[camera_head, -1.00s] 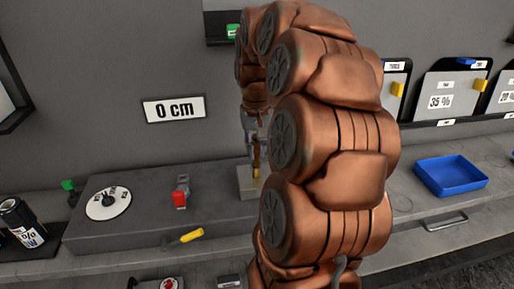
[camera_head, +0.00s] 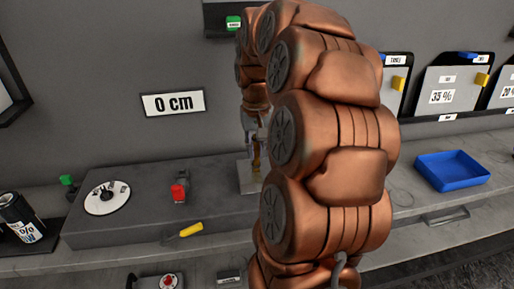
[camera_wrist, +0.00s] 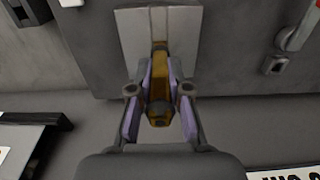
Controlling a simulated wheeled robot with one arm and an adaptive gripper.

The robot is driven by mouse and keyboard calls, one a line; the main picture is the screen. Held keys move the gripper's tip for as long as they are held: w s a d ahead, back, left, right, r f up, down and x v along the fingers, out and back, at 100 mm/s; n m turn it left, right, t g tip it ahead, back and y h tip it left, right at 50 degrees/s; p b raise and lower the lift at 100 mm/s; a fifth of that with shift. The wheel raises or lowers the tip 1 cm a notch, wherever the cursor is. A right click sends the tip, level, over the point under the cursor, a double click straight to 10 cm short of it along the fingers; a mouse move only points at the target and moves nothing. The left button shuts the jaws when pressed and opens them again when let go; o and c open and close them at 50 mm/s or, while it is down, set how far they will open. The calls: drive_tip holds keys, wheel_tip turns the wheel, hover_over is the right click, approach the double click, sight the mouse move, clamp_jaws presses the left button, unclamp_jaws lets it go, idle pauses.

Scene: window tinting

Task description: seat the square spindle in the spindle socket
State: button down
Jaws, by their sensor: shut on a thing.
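The square spindle is a brass-brown bar (camera_wrist: 159,88) between the two purple-grey fingers of my gripper (camera_wrist: 160,92) in the wrist view. My gripper is shut on it. A pale grey block (camera_wrist: 133,38), which looks like the spindle socket, lies beyond the spindle's far end. The block also shows in the head view (camera_head: 246,180), at the right end of the dark bench unit, below my gripper (camera_head: 257,158). My arm hides part of it. I cannot tell whether the spindle's far end is inside the socket or only in front of it.
A white dial (camera_head: 107,198), a red-ended lever (camera_head: 179,193) and a yellow handle (camera_head: 190,230) are left of the block. A blue tray (camera_head: 451,172) stands on the right bench. A dark can (camera_head: 20,215) stands far left.

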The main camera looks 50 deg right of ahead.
drive_tip(key=shift+f, duration=0.15)
drive_tip(key=c, duration=1)
unclamp_jaws()
drive_tip(key=shift+c, duration=0.2)
drive_tip(key=shift+r, duration=6.05)
drive_tip(key=s+a+f+n+p, duration=0.1)
drive_tip(key=s+a+f+n, duration=0.15)
drive_tip(key=a, duration=0.75)
drive_tip(key=s+a+f+n+p, duration=0.15)
drive_tip(key=a+f, duration=0.25)
drive_tip(key=a, duration=0.5)
drive_tip(key=s+a+f+n+g, duration=0.1)
drive_tip(key=s+a+f, duration=0.3)
drive_tip(key=s, duration=0.2)
drive_tip(key=s+a+f+n, duration=0.2)
drive_tip(key=s+a+f, duration=0.2)
drive_tip(key=s, duration=0.3)
drive_tip(key=shift+s+a+f+g+p, duration=0.15)
drive_tip(key=shift+f+g+p, duration=0.15)
drive_tip(key=shift+f+g, duration=0.15)
